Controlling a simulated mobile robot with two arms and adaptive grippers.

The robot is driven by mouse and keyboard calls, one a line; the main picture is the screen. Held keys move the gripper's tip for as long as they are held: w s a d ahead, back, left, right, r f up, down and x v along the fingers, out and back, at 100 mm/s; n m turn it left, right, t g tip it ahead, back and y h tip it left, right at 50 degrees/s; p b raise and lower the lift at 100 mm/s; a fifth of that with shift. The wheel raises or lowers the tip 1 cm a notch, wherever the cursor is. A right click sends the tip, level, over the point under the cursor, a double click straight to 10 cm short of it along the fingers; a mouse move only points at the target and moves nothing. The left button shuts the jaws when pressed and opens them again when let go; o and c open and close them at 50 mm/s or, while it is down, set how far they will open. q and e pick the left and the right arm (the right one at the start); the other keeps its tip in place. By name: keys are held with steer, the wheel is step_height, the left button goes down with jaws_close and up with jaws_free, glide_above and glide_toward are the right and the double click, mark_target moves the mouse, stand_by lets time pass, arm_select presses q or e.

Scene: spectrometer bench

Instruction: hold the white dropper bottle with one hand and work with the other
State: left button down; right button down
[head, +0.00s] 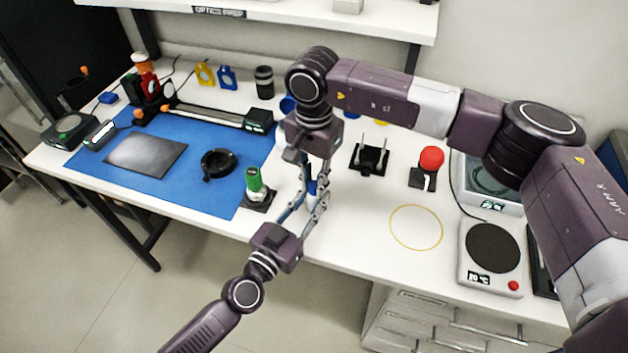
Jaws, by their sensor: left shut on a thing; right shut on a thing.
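My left gripper (303,203) comes up from the lower left, and my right gripper (313,177) hangs down from above. Their fingers meet and overlap over the bench's front part, just right of the blue mat. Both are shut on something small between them. Only a dark blue bit (311,187) of it shows among the fingers. I cannot tell whether this is the white dropper bottle, or which part each gripper holds. Fingers and wrist hide the rest. A green-capped bottle with a whitish body (254,184) stands upright in a black holder, left of the grippers.
The blue mat (207,193) carries a grey plate (146,155) and a black ring (217,163). Right of my grippers stand a black fixture (370,158), a red ball on a stand (431,160) and a hotplate (491,250). The yellow circle (415,228) is empty.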

steer(key=m, duration=0.6)
arm_select(q)
steer(key=shift+d, duration=0.1)
arm_select(e)
steer(key=m, duration=0.5)
steer(key=shift+m, duration=0.3)
steer(key=m, duration=0.5)
steer(key=shift+m, duration=0.3)
steer(key=m, duration=0.6)
steer(key=shift+m, duration=0.4)
steer(key=c, duration=1.7)
jaws_free()
steer(key=shift+c, duration=0.2)
steer(key=shift+r, duration=0.1)
step_height(320, 180, up, 12)
